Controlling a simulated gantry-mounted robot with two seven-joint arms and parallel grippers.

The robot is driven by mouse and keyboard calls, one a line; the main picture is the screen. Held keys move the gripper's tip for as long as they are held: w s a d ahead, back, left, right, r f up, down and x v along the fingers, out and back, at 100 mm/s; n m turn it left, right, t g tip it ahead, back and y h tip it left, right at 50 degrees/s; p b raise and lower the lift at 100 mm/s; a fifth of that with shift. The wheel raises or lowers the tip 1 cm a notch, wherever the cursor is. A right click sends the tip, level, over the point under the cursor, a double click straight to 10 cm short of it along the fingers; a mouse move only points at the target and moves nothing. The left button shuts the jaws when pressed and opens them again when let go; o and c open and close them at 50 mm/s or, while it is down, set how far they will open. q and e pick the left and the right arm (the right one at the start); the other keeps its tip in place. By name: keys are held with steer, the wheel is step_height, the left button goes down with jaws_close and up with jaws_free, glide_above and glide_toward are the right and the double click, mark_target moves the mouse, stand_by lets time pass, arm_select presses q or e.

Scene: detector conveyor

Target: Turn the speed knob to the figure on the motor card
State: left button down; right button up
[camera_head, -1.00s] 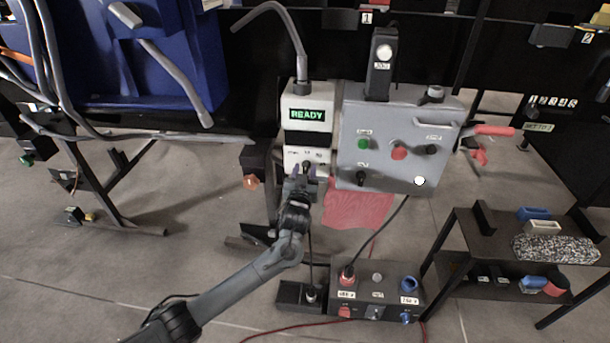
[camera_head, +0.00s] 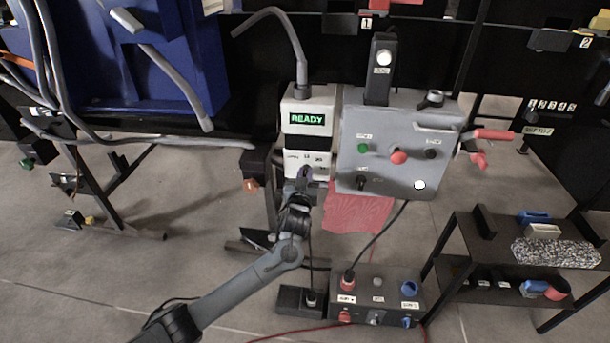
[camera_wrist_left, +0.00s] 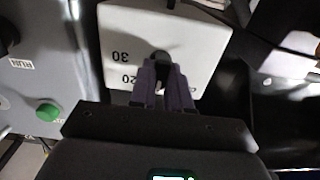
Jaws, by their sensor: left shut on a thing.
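The speed knob (camera_wrist_left: 160,57) is a small dark knob on the pale front of the motor drive box. In the left wrist view, my left gripper (camera_wrist_left: 160,75) has its two purple-grey fingers closed around the knob. Figures 20 and 30 show on the pale face beside it. In the head view, my left gripper (camera_head: 305,173) is at the lower face of the white drive box (camera_head: 309,103), whose green display reads READY. The gripper covers the knob there. I cannot make out a motor card with a readable figure. My right gripper is not in view.
The grey control panel (camera_head: 400,120) with green and red buttons stands just right of the drive box. A red cloth (camera_head: 357,212) hangs below it. A socket box (camera_head: 378,288) sits on the floor, and a black shelf (camera_head: 470,236) stands at right.

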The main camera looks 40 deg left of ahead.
arm_select(q)
steer(key=shift+d+m+p, duration=0.1)
steer(key=shift+m+p, duration=4.2)
steer(key=shift+p, duration=1.25)
steer(key=c, duration=1.1)
jaws_free()
